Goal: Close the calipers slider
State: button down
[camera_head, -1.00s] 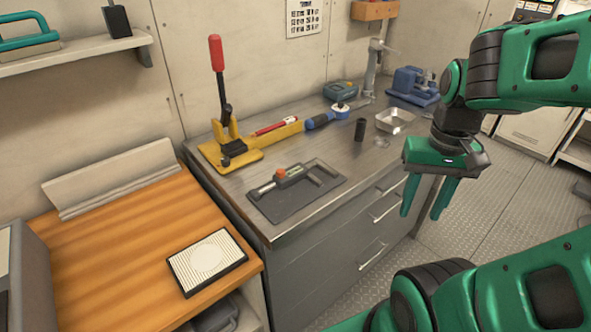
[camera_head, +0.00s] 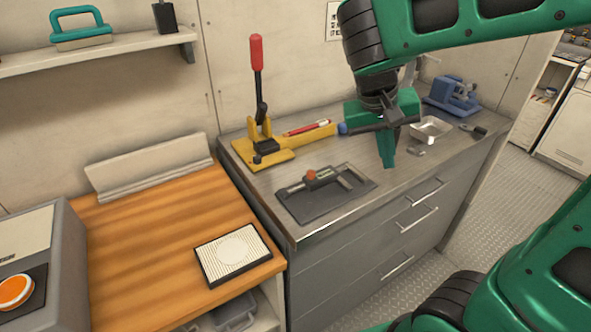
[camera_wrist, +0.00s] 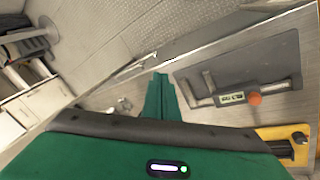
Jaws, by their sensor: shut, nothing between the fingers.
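The calipers (camera_head: 322,180) lie on a dark grey mat (camera_head: 310,207) on the metal counter. They have a small display and an orange knob (camera_head: 311,174) on the slider. My gripper (camera_head: 388,163) is above the counter, right of the mat and apart from the calipers. Its fingers are together and empty, and they also show in the wrist view (camera_wrist: 160,78).
A yellow lever press (camera_head: 262,150) with a red handle stands behind the mat. A metal tray (camera_head: 431,130) and a blue vise (camera_head: 453,95) sit at the counter's right. A wooden bench (camera_head: 150,240) holds a white-topped pad (camera_head: 234,254) at left.

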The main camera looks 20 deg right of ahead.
jog(key=r+n+t+h, duration=0.1)
jog(key=r+t, duration=0.1)
send_over(305, 177)
jog(key=s+d, duration=0.3)
jog(key=s, duration=0.1)
jog(key=s+a+n+t, duration=0.2)
jog(key=a, duration=1.2)
jog(key=x, duration=1)
jog(key=shift+w+d+r, duration=0.2)
jog(key=shift+w, duration=0.05)
jog(key=shift+s+d+r, duration=0.1)
jog(key=shift+d+r, duration=0.1)
jog(key=shift+d, duration=1.65)
